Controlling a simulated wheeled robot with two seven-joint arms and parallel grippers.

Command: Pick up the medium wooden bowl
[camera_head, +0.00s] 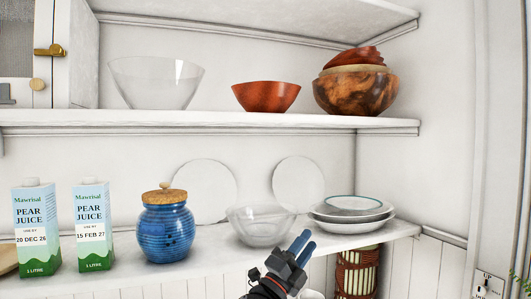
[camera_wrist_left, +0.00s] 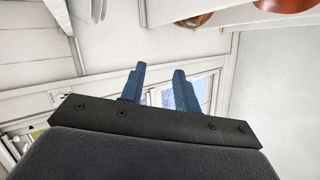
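On the upper shelf (camera_head: 210,122) a plain reddish-brown wooden bowl (camera_head: 266,97) stands alone in the middle. To its right is a larger mottled brown wooden bowl (camera_head: 352,94) with a reddish wooden bowl (camera_head: 352,58) on top. I cannot tell for certain which one is the medium bowl. My left gripper (camera_head: 303,245) is below them, in front of the lower shelf's edge, apart from every bowl. In the left wrist view its blue fingers (camera_wrist_left: 158,72) are apart with nothing between; parts of two reddish-brown bowls show at the top. My right gripper is not in view.
A clear glass bowl (camera_head: 156,84) stands left on the upper shelf. The lower shelf (camera_head: 200,268) holds two juice cartons (camera_head: 92,228), a blue jar (camera_head: 165,232), a glass bowl (camera_head: 261,227) and stacked plates (camera_head: 352,219). A side wall (camera_head: 420,150) closes the right.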

